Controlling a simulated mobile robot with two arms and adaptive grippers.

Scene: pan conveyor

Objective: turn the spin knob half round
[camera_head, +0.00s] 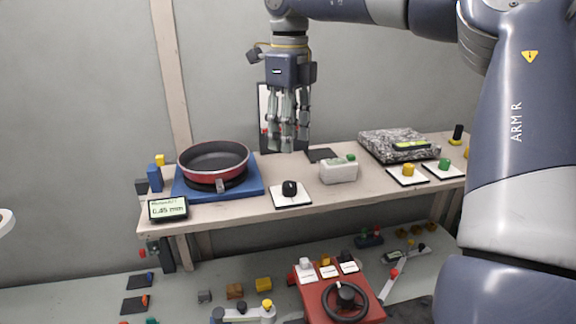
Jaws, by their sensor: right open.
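A black knob (289,187) stands on a white plate (291,201) near the front edge of the upper bench, right of the pan. It looks like the spin knob, but I cannot read the plate's label. My right gripper (288,148) hangs from above with its fingers pointing down, open and empty. In the picture its fingertips are above the black knob and apart from it. My left gripper is out of view.
A red pan (213,161) sits on a blue base (247,188), with a small display (168,208) beside it. A whitish box (339,172) stands right of the knob. Yellow (409,169) and green (444,164) knobs are farther right. A red panel with a wheel (345,300) is below.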

